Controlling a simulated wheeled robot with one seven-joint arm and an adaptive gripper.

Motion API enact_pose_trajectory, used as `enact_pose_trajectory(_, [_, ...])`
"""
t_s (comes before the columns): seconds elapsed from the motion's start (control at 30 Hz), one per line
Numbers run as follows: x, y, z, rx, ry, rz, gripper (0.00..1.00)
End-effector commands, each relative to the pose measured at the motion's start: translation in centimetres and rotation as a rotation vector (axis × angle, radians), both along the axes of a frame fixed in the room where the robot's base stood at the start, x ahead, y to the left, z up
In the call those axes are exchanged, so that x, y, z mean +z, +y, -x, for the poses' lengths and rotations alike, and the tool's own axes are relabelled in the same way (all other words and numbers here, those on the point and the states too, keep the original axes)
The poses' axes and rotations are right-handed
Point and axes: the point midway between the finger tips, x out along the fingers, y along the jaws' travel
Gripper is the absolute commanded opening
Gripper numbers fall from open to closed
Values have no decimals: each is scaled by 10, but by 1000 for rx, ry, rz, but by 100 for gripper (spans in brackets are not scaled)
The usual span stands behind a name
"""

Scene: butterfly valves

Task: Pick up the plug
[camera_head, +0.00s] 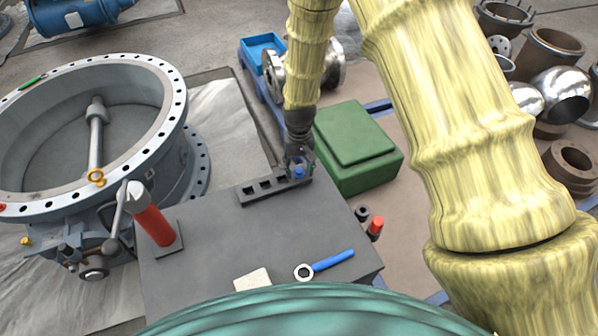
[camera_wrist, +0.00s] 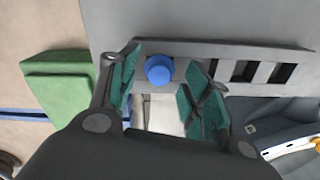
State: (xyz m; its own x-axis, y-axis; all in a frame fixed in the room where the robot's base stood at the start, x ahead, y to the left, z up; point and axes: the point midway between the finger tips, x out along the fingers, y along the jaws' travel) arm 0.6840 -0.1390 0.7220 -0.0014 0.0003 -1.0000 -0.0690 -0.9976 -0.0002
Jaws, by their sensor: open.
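The plug shows as a small blue knob (camera_wrist: 159,70) in the wrist view, at one end of a dark slotted rack (camera_wrist: 222,50). My gripper (camera_wrist: 158,92) is open, with one teal-padded finger on each side of the plug. A gap shows between the plug and each finger. In the head view my gripper (camera_head: 299,160) points down over the right end of the rack (camera_head: 262,191), and the blue plug (camera_head: 298,173) shows between its fingers. How deep the plug sits in the rack is hidden.
The rack lies on a dark grey table (camera_head: 225,235). A red cylinder (camera_head: 152,225) stands at left, and a blue-handled ring tool (camera_head: 330,262) lies at the front. A green box (camera_head: 357,147) stands beyond the right edge. A large valve ring (camera_head: 95,135) is at left.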

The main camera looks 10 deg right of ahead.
Motion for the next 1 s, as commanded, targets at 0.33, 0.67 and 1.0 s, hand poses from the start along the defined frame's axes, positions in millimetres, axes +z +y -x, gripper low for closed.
enact_pose_trajectory(0.33, [-10, 0, 0, 0, -1, 0, 48])
enact_pose_trajectory(0.67, [-9, 0, 0, 0, -1, 0, 11])
enact_pose_trajectory(1.0, [-7, 0, 0, 0, -1, 0, 11])
